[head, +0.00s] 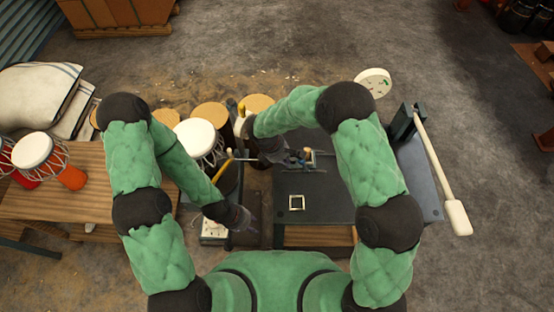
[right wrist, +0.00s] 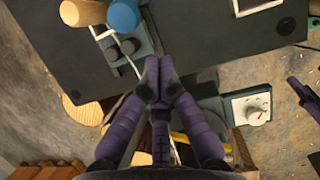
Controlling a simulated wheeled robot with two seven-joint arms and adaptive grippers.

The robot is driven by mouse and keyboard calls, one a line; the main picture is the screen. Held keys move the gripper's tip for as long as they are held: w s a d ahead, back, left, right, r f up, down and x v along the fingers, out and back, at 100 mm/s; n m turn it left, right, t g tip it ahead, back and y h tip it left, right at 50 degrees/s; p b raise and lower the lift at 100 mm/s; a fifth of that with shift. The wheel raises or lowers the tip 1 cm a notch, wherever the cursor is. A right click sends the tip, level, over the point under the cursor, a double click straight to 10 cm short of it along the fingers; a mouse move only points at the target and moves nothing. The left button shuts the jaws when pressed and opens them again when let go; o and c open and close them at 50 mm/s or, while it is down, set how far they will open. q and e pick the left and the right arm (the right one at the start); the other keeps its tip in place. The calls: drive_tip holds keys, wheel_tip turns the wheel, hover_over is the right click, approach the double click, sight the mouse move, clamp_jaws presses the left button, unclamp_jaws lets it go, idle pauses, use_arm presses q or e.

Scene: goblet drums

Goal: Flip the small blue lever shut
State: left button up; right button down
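The blue lever shows as a round blue knob (right wrist: 123,15) at the top of the right wrist view, on a small grey-green fixture (right wrist: 140,45) with dark knobs. In the head view the fixture (head: 318,161) sits on the dark tabletop, and a small blue spot (head: 291,159) shows beside my right gripper (head: 283,155). In the right wrist view my right gripper (right wrist: 158,78) has its purple fingertips together, apart from the blue knob, with nothing seen between them. My left gripper (head: 240,217) hangs low left of the dark table; its fingers are unclear.
A tan knob (right wrist: 83,12) stands beside the blue one. A white dial box (right wrist: 250,107) is left of the table in the head view. Goblet drums (head: 197,136) stand behind.

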sight(302, 162)
drive_tip(key=shift+d+r, duration=0.1)
drive_tip(key=shift+d, duration=0.85)
drive_tip(key=shift+d+r, duration=0.1)
drive_tip(key=shift+d+r+y+p, duration=0.15)
drive_tip(key=shift+d+y+p, duration=0.1)
drive_tip(key=shift+y+p, duration=0.05)
drive_tip(key=shift+d+r+y+p, duration=0.2)
drive_tip(key=shift+d+y+p, duration=0.1)
drive_tip(key=shift+y+p, duration=0.1)
drive_tip(key=d+y+p, duration=0.1)
drive_tip(key=d+r+y+p, duration=0.1)
drive_tip(key=d, duration=0.1)
drive_tip(key=shift+r+y+p, duration=0.15)
drive_tip(key=shift+y+p, duration=0.15)
drive_tip(key=shift+p, duration=0.1)
drive_tip(key=shift+d, duration=1.5)
